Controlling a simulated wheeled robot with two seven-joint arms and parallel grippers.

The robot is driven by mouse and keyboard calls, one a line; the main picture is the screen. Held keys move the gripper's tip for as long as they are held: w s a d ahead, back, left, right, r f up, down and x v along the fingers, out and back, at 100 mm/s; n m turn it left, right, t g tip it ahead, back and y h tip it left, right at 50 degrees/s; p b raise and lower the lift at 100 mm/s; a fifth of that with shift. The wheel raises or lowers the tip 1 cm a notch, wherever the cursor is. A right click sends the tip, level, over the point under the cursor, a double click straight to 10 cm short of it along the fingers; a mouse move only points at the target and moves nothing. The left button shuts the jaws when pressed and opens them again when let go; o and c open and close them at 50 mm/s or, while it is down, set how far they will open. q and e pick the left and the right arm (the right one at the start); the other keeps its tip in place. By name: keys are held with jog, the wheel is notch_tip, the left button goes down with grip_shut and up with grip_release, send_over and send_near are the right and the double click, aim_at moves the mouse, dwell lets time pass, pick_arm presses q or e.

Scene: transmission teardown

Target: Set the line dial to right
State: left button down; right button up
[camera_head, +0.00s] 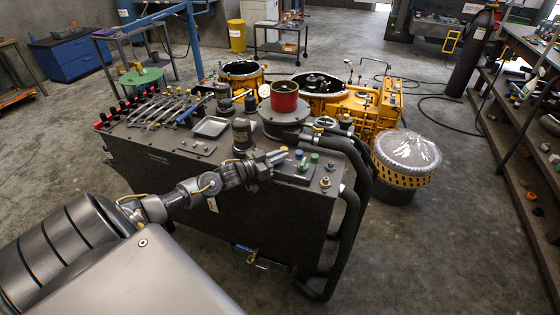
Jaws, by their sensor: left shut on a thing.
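My left gripper (277,157) reaches in from the lower left over the near right part of the dark grey bench (215,215). Its fingers are shut on a small part at the bench top, seemingly the line dial. The fingers hide most of that part, so I cannot read its setting. A small dark block with blue and green knobs (314,158) sits just right of the fingertips. My right gripper is not in view.
A red cylinder (284,97) stands on a round grey flange behind the gripper. Wrenches (165,108) and a metal tray (210,127) lie left. Thick black hoses (354,195) run down the right end. Yellow machinery (365,112) stands behind; open floor (440,245) lies right.

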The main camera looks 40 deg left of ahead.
pick_arm(q)
jog(key=shift+f+m+g+h+b, duration=0.1)
jog(key=shift+m+g+h+b, duration=0.3)
jog(key=shift+m+h+b, duration=0.45)
jog(key=shift+h, duration=0.35)
jog(key=c, duration=1.5)
grip_release()
jog(key=shift+o, duration=0.2)
jog(key=shift+s, duration=0.1)
jog(key=shift+s+a, duration=0.2)
jog(key=shift+s, duration=0.05)
jog(key=b+v, duration=0.1)
jog(key=v, duration=0.9)
